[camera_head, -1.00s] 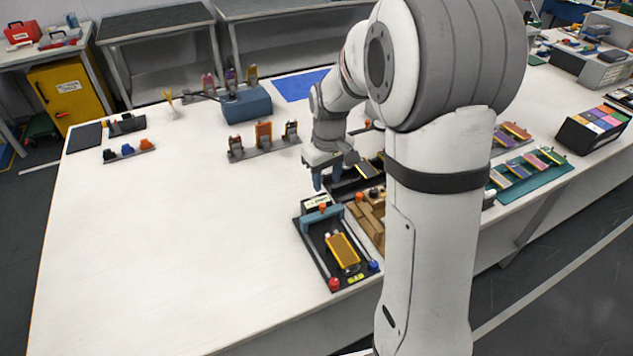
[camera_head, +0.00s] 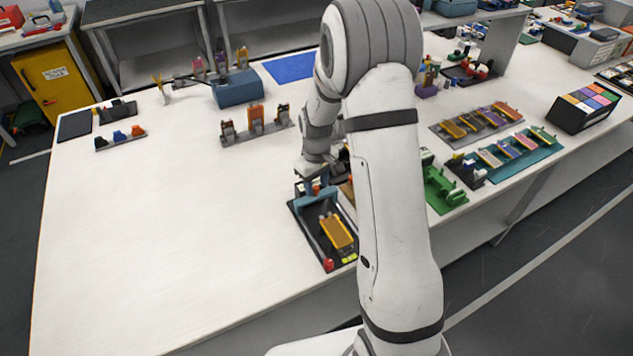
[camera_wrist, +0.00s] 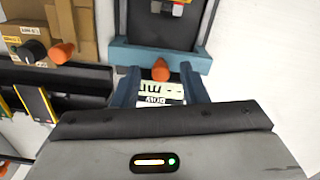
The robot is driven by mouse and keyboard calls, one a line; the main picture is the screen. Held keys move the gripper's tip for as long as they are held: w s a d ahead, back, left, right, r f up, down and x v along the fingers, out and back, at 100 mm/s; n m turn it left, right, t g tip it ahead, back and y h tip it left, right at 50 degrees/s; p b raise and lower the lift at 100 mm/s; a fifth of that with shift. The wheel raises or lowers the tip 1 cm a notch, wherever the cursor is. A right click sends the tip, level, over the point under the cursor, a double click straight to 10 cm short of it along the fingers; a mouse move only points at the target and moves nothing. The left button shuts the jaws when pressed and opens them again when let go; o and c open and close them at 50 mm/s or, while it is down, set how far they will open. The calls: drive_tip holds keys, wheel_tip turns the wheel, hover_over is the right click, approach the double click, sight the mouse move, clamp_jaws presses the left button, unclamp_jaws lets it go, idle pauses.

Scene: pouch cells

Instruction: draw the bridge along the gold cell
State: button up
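The gold cell (camera_head: 337,232) lies flat in a black fixture tray (camera_head: 309,238) near the table's front edge. The blue bridge (camera_head: 302,203) spans the tray's far end, beyond the cell; it also shows in the wrist view (camera_wrist: 125,50). An orange knob (camera_wrist: 160,69) stands at the middle of the bridge. My gripper (camera_wrist: 160,84) is open, with its two blue-grey fingers apart on either side of the knob's line. Contact with the knob cannot be told. A printed label (camera_wrist: 163,93) shows between the fingers. In the head view my gripper (camera_head: 313,181) is low over the bridge, partly hidden.
A tan block (camera_wrist: 75,22) with knobs and a dark rack (camera_wrist: 85,80) stand close beside the bridge. My arm hides part of the table right of the tray. A green fixture (camera_head: 441,188) stands farther right. The white table left of the tray is clear.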

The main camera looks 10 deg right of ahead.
drive_tip(key=shift+c, duration=0.5)
clamp_jaws()
